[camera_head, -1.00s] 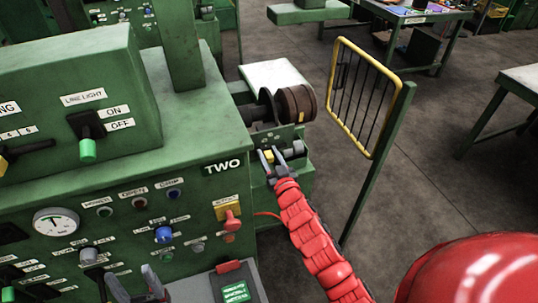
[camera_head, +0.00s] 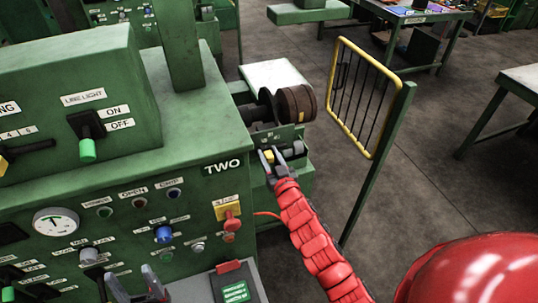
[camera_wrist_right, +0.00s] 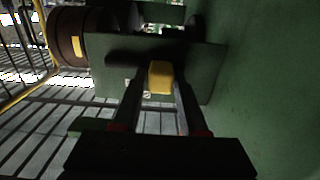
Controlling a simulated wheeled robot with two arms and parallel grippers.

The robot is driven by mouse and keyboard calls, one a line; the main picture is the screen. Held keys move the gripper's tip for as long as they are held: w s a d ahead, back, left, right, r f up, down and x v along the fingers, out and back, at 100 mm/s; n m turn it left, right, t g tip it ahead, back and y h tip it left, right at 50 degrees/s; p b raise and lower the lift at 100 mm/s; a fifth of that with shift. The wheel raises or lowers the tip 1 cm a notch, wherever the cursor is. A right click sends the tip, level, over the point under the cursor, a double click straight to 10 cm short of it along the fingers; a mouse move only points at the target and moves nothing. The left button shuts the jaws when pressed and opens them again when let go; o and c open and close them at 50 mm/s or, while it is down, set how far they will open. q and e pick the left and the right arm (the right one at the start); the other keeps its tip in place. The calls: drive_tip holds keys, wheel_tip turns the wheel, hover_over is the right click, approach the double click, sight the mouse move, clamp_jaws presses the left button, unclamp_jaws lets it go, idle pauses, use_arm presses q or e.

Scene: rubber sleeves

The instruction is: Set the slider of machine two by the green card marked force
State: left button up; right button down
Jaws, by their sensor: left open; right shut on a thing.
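Machine two (camera_head: 192,182) is the green machine filling the left of the head view. My right gripper (camera_head: 271,158), on the red-sleeved arm, is at the bracket on the machine's right side. It is shut on a small yellow block, the slider (camera_head: 267,156). In the right wrist view the yellow slider (camera_wrist_right: 160,77) sits between the fingertips, in front of a dark green plate (camera_wrist_right: 110,62). My left gripper (camera_head: 138,287) is open and empty at the bottom edge, before the panel. The green card (camera_head: 235,292) lies on the grey ledge; its small print is not readable.
A brown roller (camera_head: 297,103) is just above the bracket. A yellow-framed guard (camera_head: 334,75) on a green post stands to the right. The panel carries knobs, a gauge (camera_head: 56,221) and a red switch on a yellow plate (camera_head: 228,210). Floor is open to the right.

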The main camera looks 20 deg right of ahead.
drive_tip(key=shift+d+p, duration=0.5)
drive_tip(key=shift+d, duration=0.55)
drive_tip(key=c, duration=0.6)
unclamp_jaws()
drive_tip(key=s+b, duration=0.1)
drive_tip(key=s, duration=1.6)
drive_tip(key=shift+s+d, duration=0.2)
drive_tip(key=shift+d, duration=0.05)
